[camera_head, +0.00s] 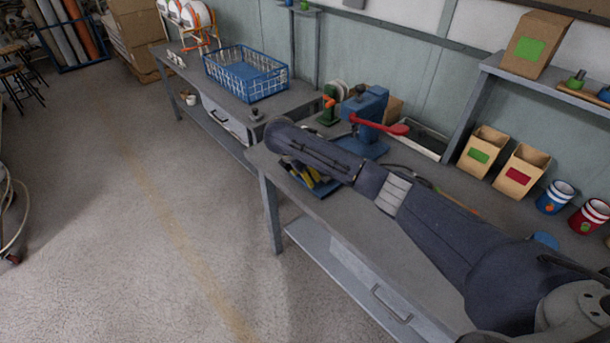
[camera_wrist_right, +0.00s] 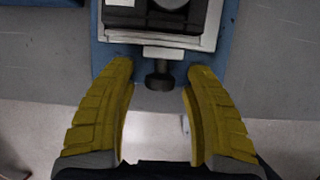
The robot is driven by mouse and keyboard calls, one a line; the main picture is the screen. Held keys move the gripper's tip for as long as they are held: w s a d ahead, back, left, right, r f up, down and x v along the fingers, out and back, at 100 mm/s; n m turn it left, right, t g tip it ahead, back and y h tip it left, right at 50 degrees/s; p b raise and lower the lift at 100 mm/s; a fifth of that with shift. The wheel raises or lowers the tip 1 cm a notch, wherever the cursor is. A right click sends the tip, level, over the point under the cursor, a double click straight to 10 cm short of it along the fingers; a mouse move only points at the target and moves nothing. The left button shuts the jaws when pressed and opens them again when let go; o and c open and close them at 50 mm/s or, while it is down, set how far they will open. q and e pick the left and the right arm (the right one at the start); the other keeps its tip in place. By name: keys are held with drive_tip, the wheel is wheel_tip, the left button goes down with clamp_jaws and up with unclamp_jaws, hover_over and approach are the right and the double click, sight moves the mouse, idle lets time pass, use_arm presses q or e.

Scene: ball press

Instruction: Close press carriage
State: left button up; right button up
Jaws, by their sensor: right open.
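The press (camera_head: 367,113) is blue with a red lever (camera_head: 385,127) and stands on the bench. In the right wrist view its carriage shows as a light plate with a black block (camera_wrist_right: 130,15) on a blue base (camera_wrist_right: 222,40). A black knob (camera_wrist_right: 159,78) sticks out from the carriage's near edge. My right gripper (camera_wrist_right: 161,68) is open, with yellow fingers on either side of the knob and a gap on both sides. In the head view my right arm hides most of the carriage. My left gripper is out of view.
Cardboard bins (camera_head: 481,151) and paint-like cups (camera_head: 556,197) stand at the bench's right. A grey tray (camera_head: 425,139) lies behind my arm. A blue basket (camera_head: 247,73) sits on the other bench to the left. The floor in front is clear.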

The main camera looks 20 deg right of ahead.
clamp_jaws()
drive_tip(key=shift+d, duration=0.1)
idle(0.4)
drive_tip(key=w+d, duration=0.1)
drive_tip(key=d, duration=0.2)
drive_tip(key=w+d, duration=0.2)
drive_tip(key=d, duration=0.1)
drive_tip(key=w+d, duration=0.2)
drive_tip(key=d, duration=0.2)
drive_tip(key=shift+d, duration=0.1)
drive_tip(key=shift+c, duration=0.2)
unclamp_jaws()
drive_tip(key=v, duration=1.2)
